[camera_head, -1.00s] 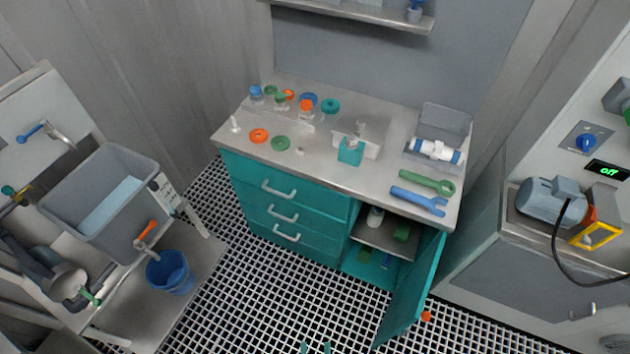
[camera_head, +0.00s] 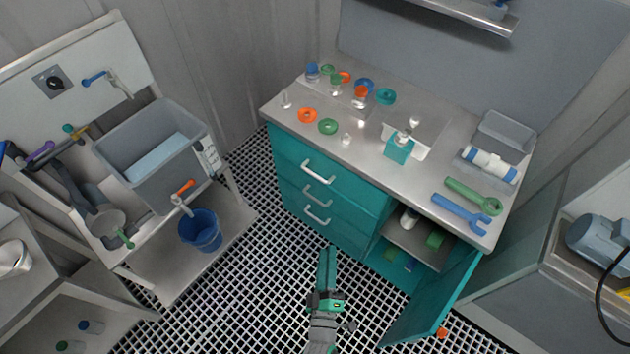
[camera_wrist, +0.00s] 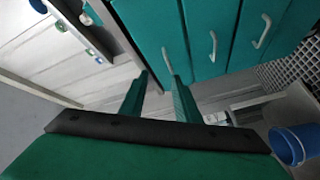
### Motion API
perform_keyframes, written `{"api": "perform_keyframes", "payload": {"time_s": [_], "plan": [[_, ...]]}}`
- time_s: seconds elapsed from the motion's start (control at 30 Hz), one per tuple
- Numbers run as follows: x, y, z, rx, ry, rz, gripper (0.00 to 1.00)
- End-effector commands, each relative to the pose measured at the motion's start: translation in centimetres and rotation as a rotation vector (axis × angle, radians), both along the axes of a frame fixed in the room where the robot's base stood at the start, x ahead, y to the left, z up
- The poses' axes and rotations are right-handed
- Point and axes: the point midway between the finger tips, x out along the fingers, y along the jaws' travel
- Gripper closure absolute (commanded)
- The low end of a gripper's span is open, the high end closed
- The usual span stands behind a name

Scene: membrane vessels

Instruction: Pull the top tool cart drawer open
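The teal tool cart (camera_head: 352,208) has a grey top and three drawers on its left side, all flush with the front. The top drawer (camera_head: 341,187) has a white bar handle (camera_head: 318,172); it also shows in the wrist view, where three white handles appear and I cannot tell for sure which is the top one. My gripper (camera_head: 327,256) is in front of and below the drawers in the head view, apart from the handles. In the wrist view its two teal fingers (camera_wrist: 158,84) are apart with nothing between them.
The cart's right door (camera_head: 432,300) hangs open, with items on the shelf inside. Bottles, rings and wrenches lie on the cart top. A sink bench with a grey basin (camera_head: 150,155) and a blue bucket (camera_head: 201,232) stands at left. The grid floor between is clear.

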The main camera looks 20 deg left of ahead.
Motion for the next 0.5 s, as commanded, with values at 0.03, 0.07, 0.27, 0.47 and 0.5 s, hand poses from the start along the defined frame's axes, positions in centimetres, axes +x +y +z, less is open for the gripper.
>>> {"api": "perform_keyframes", "payload": {"time_s": [0.03, 0.07, 0.27, 0.47, 0.5], "plan": [[2.1, 0.8, -0.3, -0.065, -0.037, 0.02, 0.71], [3.2, 1.3, -0.6, -0.108, -0.058, 0.032, 0.71], [9.7, 4.5, -1.5, -0.368, -0.188, 0.099, 0.71], [13.5, 6.4, -1.8, -0.521, -0.269, 0.135, 0.71], [13.9, 6.6, -1.8, -0.539, -0.277, 0.139, 0.71]]}}
